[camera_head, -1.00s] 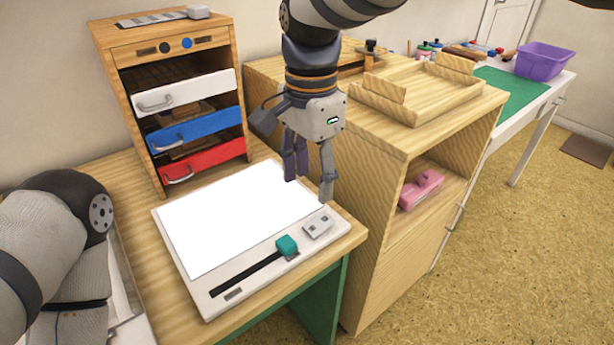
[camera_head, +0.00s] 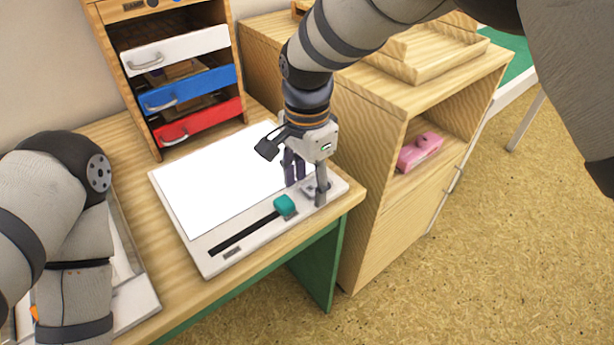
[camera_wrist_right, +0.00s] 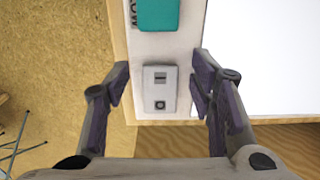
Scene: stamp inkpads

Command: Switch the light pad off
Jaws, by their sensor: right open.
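The light pad (camera_head: 212,258) lies on the wooden desk, with a bright white panel (camera_head: 215,185) and a pale front strip. On the strip are a teal slider knob (camera_head: 285,206) at the right end of a dark slot and a small switch plate at the right corner. My right gripper (camera_head: 308,192) points down over the switch plate and partly hides it. In the right wrist view the gripper (camera_wrist_right: 160,95) is open, with the switch plate (camera_wrist_right: 160,89) between its fingers and the teal knob (camera_wrist_right: 158,12) beyond. Contact cannot be told. My left gripper is out of view.
A drawer unit with white, blue and red drawers (camera_head: 200,120) stands behind the pad. A wooden cabinet (camera_head: 375,145) with a pink object (camera_head: 420,151) on its shelf stands to the right. My left arm covers the desk's left side.

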